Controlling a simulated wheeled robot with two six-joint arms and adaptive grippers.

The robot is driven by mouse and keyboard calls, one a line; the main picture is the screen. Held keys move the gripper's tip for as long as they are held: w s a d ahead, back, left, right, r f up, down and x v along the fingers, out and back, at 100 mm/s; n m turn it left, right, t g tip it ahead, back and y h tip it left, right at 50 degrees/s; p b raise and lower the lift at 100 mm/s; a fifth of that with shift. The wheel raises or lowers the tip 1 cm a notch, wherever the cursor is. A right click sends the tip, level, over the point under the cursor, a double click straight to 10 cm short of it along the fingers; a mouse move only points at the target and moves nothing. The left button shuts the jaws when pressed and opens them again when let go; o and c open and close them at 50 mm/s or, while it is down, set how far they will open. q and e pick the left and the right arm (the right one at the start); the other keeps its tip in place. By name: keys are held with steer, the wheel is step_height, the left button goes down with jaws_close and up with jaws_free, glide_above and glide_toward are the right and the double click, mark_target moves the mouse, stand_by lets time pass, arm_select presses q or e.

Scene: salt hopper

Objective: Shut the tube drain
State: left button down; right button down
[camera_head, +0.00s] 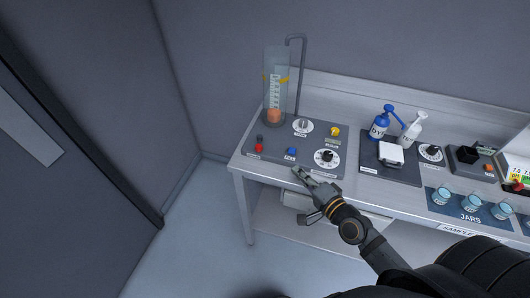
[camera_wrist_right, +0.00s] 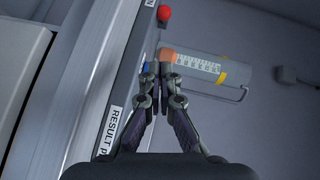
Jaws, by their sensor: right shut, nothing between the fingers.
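A clear graduated tube (camera_head: 277,88) stands upright at the back left of the bench, with orange material at its bottom and yellow marks higher up. In the wrist view, the tube (camera_wrist_right: 208,69) lies sideways across the picture. A red-knobbed control (camera_head: 259,145) sits on the dark panel in front of the tube; its red knob (camera_wrist_right: 164,13) also shows at the top of the wrist view. Its label is too small to read. My right gripper (camera_head: 297,173) is shut and empty, at the panel's front edge near the blue button (camera_head: 291,152). My left gripper is out of view.
The dark panel (camera_head: 250,158) also carries a grey dial (camera_head: 303,125), a yellow knob (camera_head: 335,131) and a black dial (camera_head: 326,156). To the right are a scale (camera_head: 391,153), blue and white bottles and several jars. A wall stands behind.

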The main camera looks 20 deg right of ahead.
mark_target(270, 157)
steer(key=shift+w+d+r+m, duration=0.15)
steer(key=shift+m, duration=0.15)
steer(key=shift+w+a, duration=0.2)
steer(key=shift+w, duration=0.2)
steer(key=x, duration=0.9)
steer(key=shift+w+a, duration=0.1)
steer(key=shift+w, duration=0.3)
steer(key=shift+w+a+f, duration=0.1)
steer(key=shift+w+a, duration=0.15)
steer(key=shift+a, duration=0.25)
steer(key=shift+w+a+f, duration=0.15)
steer(key=shift+w+a, duration=0.05)
steer(key=shift+a, duration=0.3)
steer(key=shift+w+a+f, duration=0.15)
steer(key=shift+w+a, duration=0.1)
steer(key=shift+a, duration=0.3)
